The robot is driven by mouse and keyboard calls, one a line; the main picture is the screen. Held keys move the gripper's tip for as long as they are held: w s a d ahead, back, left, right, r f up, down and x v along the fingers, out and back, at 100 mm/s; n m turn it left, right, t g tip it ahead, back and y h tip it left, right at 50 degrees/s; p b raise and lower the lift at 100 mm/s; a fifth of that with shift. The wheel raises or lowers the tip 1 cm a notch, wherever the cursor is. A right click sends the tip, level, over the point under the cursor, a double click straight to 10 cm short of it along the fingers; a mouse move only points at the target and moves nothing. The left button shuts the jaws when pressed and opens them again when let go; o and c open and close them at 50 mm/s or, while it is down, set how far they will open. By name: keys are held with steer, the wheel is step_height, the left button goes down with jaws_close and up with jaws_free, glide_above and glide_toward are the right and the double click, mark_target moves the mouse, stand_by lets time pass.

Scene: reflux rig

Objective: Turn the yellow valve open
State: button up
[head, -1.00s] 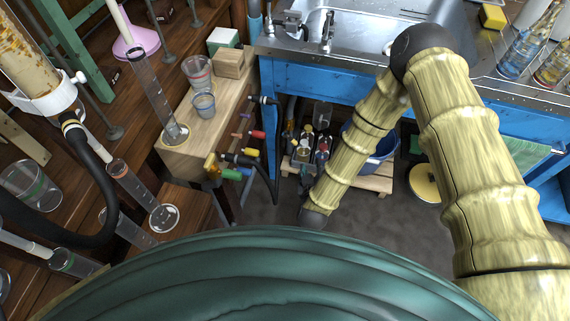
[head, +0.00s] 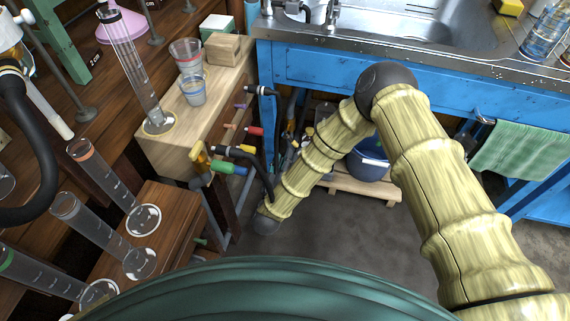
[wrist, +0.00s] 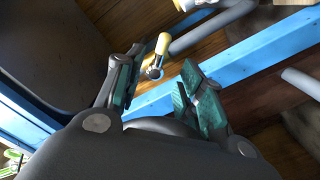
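A yellow valve handle (wrist: 163,44) with a shiny metal end shows in the wrist view, beside a grey pipe. My gripper (wrist: 160,88) is open, its two teal-padded fingers spread apart. The handle appears in the gap beyond the fingertips, with nothing between the pads; how far beyond, I cannot tell. In the head view my gripper is not visible; my arm reaches down in front of the space under the sink. A yellow-tipped tap (head: 247,148) shows at the wooden bench's end; I cannot tell whether it is the same valve.
Red (head: 255,130) and green (head: 229,168) taps project near a black hose. The blue sink bench (head: 320,72) stands behind my arm. A blue bucket (head: 368,168) sits on a pallet (head: 350,186). Glass cylinders (head: 130,60) crowd the left. Floor right of the pallet is clear.

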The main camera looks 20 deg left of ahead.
mark_target(291, 142)
steer(key=shift+w+b, duration=2.6)
steer(key=shift+w, duration=1.65)
steer(key=shift+c, duration=0.2)
jaws_close()
steer(key=shift+o, duration=1.2)
jaws_free()
steer(key=shift+s+a, duration=0.1)
steer(key=shift+s, duration=0.05)
steer(key=s, duration=1.1)
steer(key=shift+s, duration=0.4)
